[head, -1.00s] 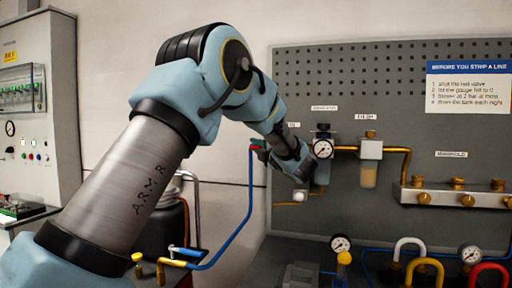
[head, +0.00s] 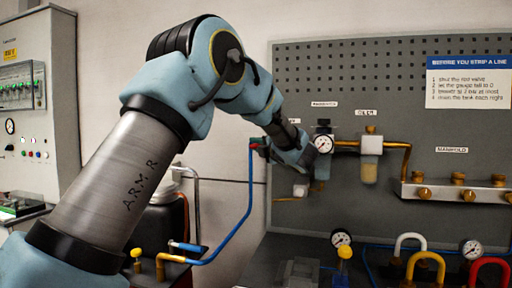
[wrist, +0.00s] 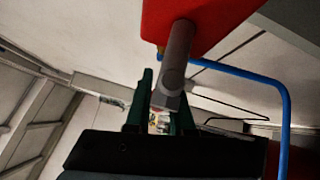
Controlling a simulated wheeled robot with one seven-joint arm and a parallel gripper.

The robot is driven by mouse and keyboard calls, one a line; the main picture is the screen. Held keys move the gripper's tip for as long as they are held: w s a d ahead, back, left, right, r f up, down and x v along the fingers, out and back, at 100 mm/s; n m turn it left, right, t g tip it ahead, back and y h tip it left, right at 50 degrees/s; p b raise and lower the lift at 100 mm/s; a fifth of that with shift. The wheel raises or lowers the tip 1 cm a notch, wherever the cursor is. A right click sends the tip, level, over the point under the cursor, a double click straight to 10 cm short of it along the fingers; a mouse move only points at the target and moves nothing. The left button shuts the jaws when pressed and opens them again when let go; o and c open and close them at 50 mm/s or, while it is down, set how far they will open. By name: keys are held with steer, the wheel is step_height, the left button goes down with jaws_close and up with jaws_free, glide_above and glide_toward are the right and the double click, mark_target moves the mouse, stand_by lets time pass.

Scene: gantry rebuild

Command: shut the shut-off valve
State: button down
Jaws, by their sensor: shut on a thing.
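The shut-off valve shows as a large red part (wrist: 195,22) with a grey bar at the top of the wrist view. In the head view only a small red piece (head: 255,142) shows, at the panel's left edge by the top of the blue hose. My gripper (wrist: 165,100) has its dark green fingers on either side of the grey bar's lower end and is shut on it. In the head view my gripper (head: 263,150) is small and dark beside the red piece, and my wrist hides most of the valve body.
The blue hose (head: 247,200) drops from the valve toward the lower left. A manifold (head: 455,190) with brass fittings is farther right. Coloured hose loops and gauges stand below.

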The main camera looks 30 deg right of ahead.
steer(key=s+d+f+n+g+h+p, duration=0.2)
steer(key=s+d+f+n+g+h, duration=0.3)
steer(key=g, duration=0.6)
steer(key=shift+s+d+f+n+h, duration=0.2)
steer(key=shift+d+f+n+h, duration=0.2)
steer(key=shift+f+n, duration=1.1)
steer(key=shift+r+n, duration=0.15)
steer(key=shift+n, duration=0.15)
steer(key=c, duration=0.8)
jaws_free()
steer(key=shift+a+r, duration=0.1)
steer(key=shift+r, duration=0.05)
steer(key=b+v, duration=0.1)
steer(key=v, duration=0.9)
steer(key=shift+s+a+r, duration=0.1)
steer(key=shift+s+r, duration=0.05)
steer(key=shift+s, duration=0.05)
